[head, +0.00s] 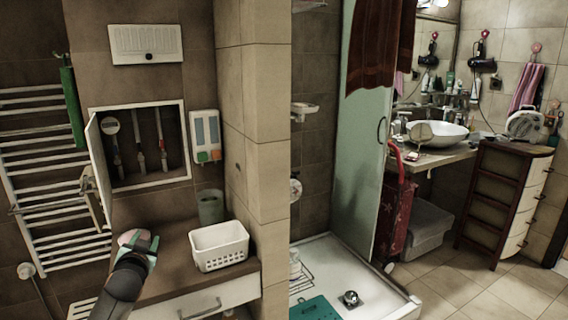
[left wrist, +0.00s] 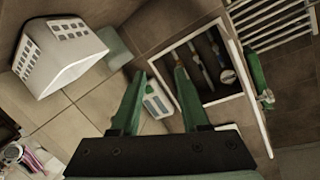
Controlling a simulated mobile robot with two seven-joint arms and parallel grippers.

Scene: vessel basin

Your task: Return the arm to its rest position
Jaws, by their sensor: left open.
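My left arm (head: 122,285) comes up from the bottom left of the head view. Its gripper (head: 142,243) is in front of the wooden counter, below the open wall cabinet, and looks empty. In the left wrist view the two green fingers of the gripper (left wrist: 159,76) stand apart with nothing between them. The wall cabinet (head: 183,140) has its white door (head: 98,165) swung open to the left, with pipes and valves showing inside. The cabinet also shows beyond the fingers in the left wrist view (left wrist: 178,55). My right gripper is in neither view.
A white basket (head: 219,247) and a grey cup (head: 210,206) stand on the counter (head: 172,262). A dispenser (head: 205,135) hangs right of the cabinet. A towel rail (head: 40,180) is at the left. A shower tray (head: 330,255) lies right of the tiled wall.

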